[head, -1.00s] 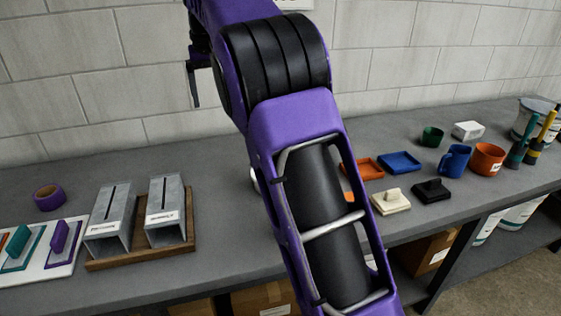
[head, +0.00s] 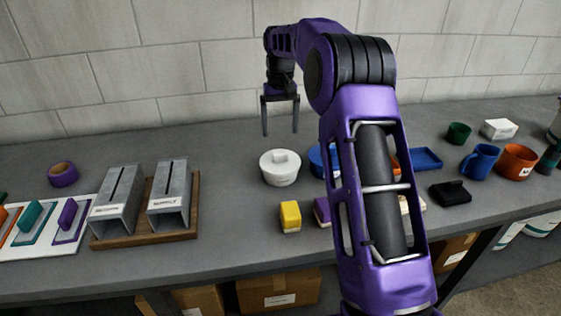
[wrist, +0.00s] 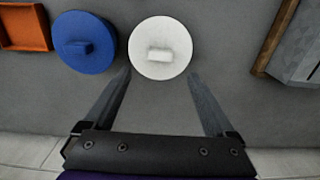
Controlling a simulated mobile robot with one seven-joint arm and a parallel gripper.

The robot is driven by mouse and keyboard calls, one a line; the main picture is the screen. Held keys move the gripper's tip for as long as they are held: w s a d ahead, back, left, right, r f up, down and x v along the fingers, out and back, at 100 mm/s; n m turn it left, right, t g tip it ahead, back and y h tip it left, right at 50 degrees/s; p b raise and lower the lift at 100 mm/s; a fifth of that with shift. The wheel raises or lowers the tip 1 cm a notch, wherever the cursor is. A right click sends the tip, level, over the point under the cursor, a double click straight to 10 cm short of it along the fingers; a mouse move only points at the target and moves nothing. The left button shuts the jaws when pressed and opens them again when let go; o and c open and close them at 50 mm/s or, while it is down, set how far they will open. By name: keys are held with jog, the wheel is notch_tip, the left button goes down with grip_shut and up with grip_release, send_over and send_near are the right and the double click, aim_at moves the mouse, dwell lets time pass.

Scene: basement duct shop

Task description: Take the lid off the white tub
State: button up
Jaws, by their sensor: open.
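The white tub (head: 280,174) stands on the grey bench with its round white lid (head: 281,159) on top. The lid has a small block-shaped knob. In the wrist view the lid (wrist: 160,58) lies just beyond my fingertips, near the middle between them. My gripper (head: 280,130) points down, open and empty, above the bench behind the tub. In the wrist view its two fingers (wrist: 160,75) are spread wide, and nothing is between them. The fingers look apart from the tub.
A blue round lidded tub (wrist: 84,42) stands beside the white one, partly hidden by my arm in the head view. A yellow block (head: 290,217) is in front. Metal boxes on a wooden tray (head: 196,205) stand to the left. The bench between is clear.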

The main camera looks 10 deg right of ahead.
aim_at(280, 153)
notch_tip(280, 153, down, 9)
jog(key=shift+s+r, duration=0.1)
jog(key=shift+r, duration=0.05)
jog(key=c, duration=1.4)
